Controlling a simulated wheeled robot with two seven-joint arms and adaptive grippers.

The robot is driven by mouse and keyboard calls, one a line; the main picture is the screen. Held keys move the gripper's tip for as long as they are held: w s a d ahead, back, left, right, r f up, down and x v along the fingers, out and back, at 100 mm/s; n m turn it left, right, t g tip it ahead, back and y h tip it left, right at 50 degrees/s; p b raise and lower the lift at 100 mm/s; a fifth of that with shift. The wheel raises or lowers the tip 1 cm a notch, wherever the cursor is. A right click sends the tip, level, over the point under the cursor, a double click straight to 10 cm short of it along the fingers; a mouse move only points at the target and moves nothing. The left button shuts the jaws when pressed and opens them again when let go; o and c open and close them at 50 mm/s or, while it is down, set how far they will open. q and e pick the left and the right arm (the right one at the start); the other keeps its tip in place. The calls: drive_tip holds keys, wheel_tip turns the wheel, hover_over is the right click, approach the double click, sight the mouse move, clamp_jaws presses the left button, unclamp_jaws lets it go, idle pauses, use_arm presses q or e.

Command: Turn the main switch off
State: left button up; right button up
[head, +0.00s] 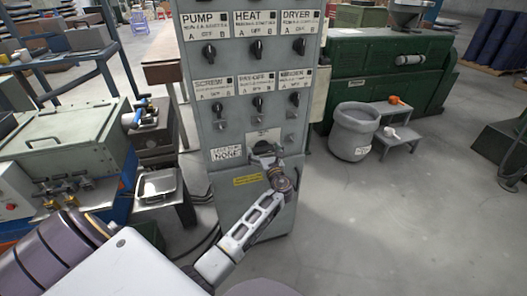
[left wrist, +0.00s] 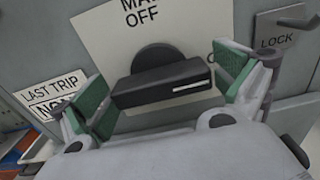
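The main switch (left wrist: 160,80) is a black rotary knob with a bar handle on a cream plate (left wrist: 120,45) reading "OFF" at the top. Its bar lies nearly level, with a white mark toward its right end. In the head view the switch (head: 264,145) sits low on the grey control cabinet (head: 228,190), partly hidden by my gripper. My left gripper (head: 266,160) is in front of it. In the left wrist view its green-padded fingers (left wrist: 165,98) are open, one at each end of the bar; I cannot tell whether they touch it. My right gripper is not in view.
Several smaller knobs labelled PUMP (head: 209,50), HEAT (head: 256,49) and others sit above. A "LAST TRIP" label (left wrist: 50,95) is left of the switch, a "LOCK" tag (left wrist: 280,40) right.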

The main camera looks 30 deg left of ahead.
use_arm(q)
drive_tip(key=c, duration=0.7)
drive_tip(key=shift+c, duration=0.2)
